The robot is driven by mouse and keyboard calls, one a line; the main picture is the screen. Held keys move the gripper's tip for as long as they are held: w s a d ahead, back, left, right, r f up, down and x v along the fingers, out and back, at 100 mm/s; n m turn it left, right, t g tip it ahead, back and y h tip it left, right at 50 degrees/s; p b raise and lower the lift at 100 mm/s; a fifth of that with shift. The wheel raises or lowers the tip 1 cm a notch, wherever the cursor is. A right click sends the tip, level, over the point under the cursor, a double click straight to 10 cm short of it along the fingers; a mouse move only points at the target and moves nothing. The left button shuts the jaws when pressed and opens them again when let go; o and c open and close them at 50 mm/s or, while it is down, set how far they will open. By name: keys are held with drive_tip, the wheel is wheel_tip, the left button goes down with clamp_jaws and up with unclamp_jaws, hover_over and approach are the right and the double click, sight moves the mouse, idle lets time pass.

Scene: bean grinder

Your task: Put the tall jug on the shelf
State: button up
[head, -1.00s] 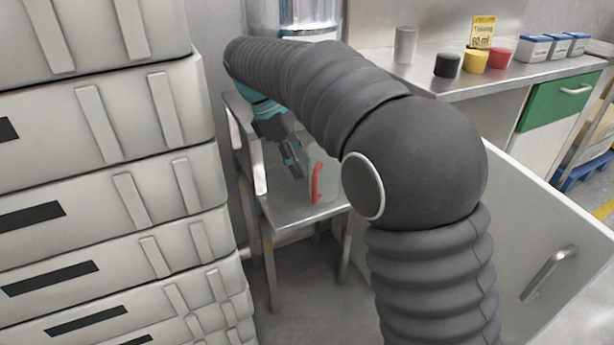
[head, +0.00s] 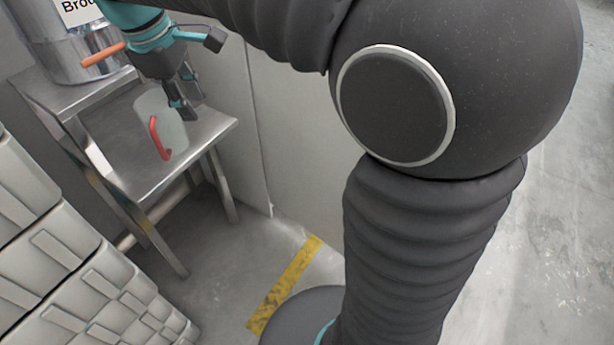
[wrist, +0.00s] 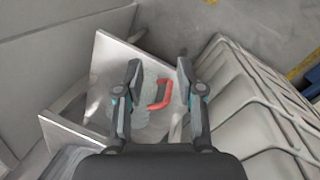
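A translucent pale jug (head: 163,118) with a red handle stands upright on the lower top of a metal stand (head: 205,135). My gripper (head: 184,106) is at the jug's upper right in the head view, pointing down. In the wrist view, my gripper's (wrist: 157,65) two fingers are spread apart. The jug (wrist: 147,104) and its red handle show between and below them. I see no clear contact between the fingers and the jug. The jug's far side is hidden.
A large metal container (head: 75,45) with a label and an orange handle stands on the higher step behind. Stacked grey crates (head: 60,265) stand close by at the lower left. A pale panel (head: 285,130) rises right of the stand. The floor has a yellow stripe (head: 285,285).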

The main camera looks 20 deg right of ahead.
drive_tip(key=s+d+f+m+t, duration=0.1)
drive_tip(key=s+d+f+m, duration=0.1)
drive_tip(key=s+d+m, duration=0.2)
drive_tip(key=s+d+f+m+t+y, duration=0.1)
drive_tip(key=s+d+f+m+t, duration=0.1)
drive_tip(key=s, duration=0.6)
drive_tip(key=s+d+f+m+t+y, duration=0.1)
drive_tip(key=s+d+f+m, duration=0.3)
drive_tip(key=s+d+m, duration=0.2)
drive_tip(key=shift+d+f, duration=0.25)
drive_tip(key=shift+d, duration=0.75)
